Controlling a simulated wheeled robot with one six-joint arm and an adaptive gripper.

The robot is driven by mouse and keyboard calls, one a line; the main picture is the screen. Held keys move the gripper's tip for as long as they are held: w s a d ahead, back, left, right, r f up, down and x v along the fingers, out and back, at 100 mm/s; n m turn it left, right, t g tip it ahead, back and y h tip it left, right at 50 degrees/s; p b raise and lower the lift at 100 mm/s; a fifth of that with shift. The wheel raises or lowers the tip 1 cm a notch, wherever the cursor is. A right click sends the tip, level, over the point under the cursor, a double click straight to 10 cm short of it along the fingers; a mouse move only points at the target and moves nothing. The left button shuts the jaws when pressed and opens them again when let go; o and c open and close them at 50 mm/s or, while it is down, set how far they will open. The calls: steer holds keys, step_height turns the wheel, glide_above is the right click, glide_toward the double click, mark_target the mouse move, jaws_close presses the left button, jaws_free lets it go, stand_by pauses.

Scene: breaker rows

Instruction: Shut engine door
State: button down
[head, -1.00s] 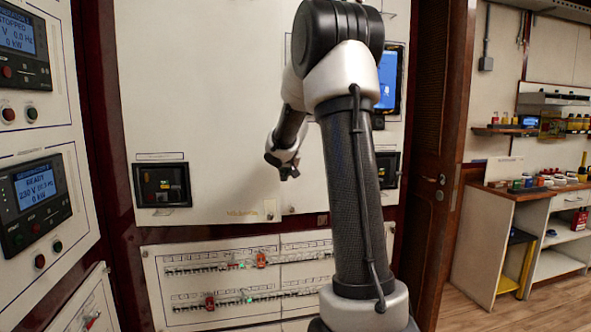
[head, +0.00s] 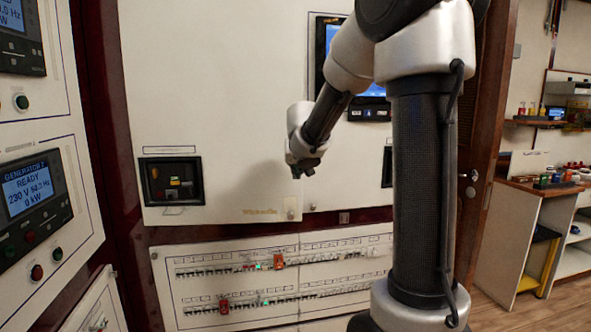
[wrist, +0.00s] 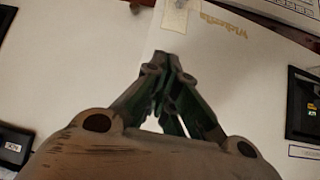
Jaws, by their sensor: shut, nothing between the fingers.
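No door in view carries a readable engine label. A large white panel door (head: 215,80) fills the middle of the head view, with a small knob near its lower right corner. Its bottom edge sits slightly lower than that of the white panel to its right, so it may stand a little ajar; I cannot tell for sure. A brown wooden door (head: 495,95) with a metal handle stands at the right, partly hidden by my arm. My gripper (head: 303,173) is shut and empty in front of the white panel door, near its right edge. The wrist view shows the closed fingertips (wrist: 160,58) over white panelling.
A breaker panel (head: 232,280) with rows of switches lies below. Generator control panels (head: 38,200) stand close at the left. A tablet-like screen (head: 335,75) is behind my arm. A workbench (head: 540,190) and wooden floor are at the right.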

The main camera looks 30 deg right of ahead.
steer(key=shift+w+d+f, duration=0.15)
steer(key=shift+w+d, duration=0.15)
steer(key=shift+w, duration=0.45)
steer(key=shift+w+d+f, duration=0.15)
steer(key=shift+w+d, duration=0.2)
steer(key=shift+w, duration=0.4)
steer(key=shift+w+d+f, duration=0.15)
steer(key=shift+w+d, duration=0.15)
steer(key=shift+w, duration=0.45)
